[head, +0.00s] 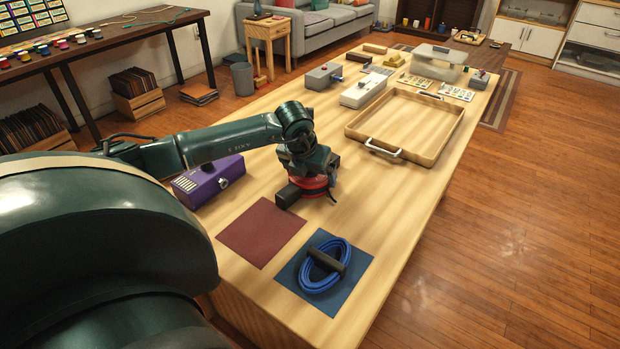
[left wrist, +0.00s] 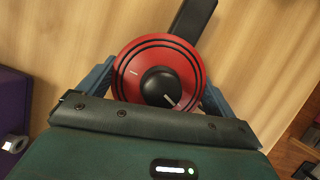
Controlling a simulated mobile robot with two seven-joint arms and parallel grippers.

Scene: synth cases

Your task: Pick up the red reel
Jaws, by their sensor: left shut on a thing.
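The red reel (left wrist: 134,85) is a red disc with black rings, a round black knob in its middle and a dark bar sticking out at its top right. In the left wrist view it sits between the blue fingers of my left gripper (left wrist: 160,88), which is shut on it. In the head view the red reel (head: 312,183) shows only partly below my left gripper (head: 309,182), which hides most of it. It is just beyond the dark red mat (head: 262,231); I cannot tell whether it touches the table. My right gripper is not in view.
A coiled blue strap (head: 313,287) with a black handle lies on a blue mat (head: 357,259) at the near end. A purple box (head: 213,181) stands left of my gripper. A wooden tray (head: 437,148) and grey and white boxes stand farther back on the table (head: 388,210).

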